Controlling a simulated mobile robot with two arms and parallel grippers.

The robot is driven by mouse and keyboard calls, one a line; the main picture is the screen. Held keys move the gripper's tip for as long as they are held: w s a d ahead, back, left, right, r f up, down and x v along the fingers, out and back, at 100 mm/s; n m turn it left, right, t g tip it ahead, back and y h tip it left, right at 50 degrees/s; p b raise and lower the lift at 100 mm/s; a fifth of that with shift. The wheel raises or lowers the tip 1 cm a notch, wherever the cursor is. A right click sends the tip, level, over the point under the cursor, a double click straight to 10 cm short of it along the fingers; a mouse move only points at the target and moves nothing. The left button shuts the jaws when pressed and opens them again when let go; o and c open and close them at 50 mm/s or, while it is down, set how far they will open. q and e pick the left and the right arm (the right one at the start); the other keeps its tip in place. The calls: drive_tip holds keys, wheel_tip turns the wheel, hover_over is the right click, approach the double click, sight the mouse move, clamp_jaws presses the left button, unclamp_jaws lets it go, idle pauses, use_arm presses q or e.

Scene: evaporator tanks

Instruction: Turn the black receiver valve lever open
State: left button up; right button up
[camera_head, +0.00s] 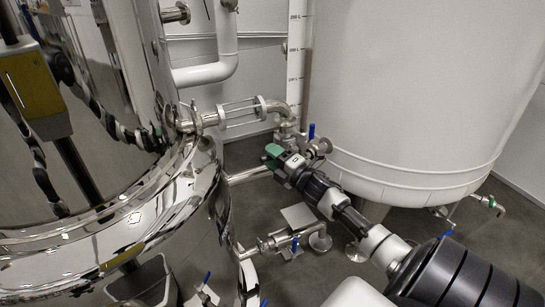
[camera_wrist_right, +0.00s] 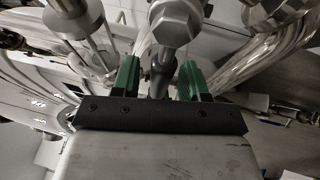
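My right gripper (camera_head: 272,155) has green fingers and is at the pipe fittings between the steel tank and the white tank. In the right wrist view the two green fingers (camera_wrist_right: 159,70) stand apart. A dark, narrow piece (camera_wrist_right: 157,84), which looks like the black valve lever, lies between them below a large hex bolt (camera_wrist_right: 178,20). Gaps show on both sides of it, so the fingers do not appear to clamp it. In the head view the lever is hidden by the gripper or too small to make out. My left gripper is not in view.
The polished steel tank (camera_head: 165,235) fills the left and the white tank (camera_head: 420,90) the right. A sight-glass pipe (camera_head: 240,113) runs just above the gripper. A blue-handled valve (camera_head: 312,131) is close to its right, another (camera_head: 294,243) lower down. Grey floor lies below.

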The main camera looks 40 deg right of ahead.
clamp_jaws()
drive_tip(key=shift+f, duration=0.1)
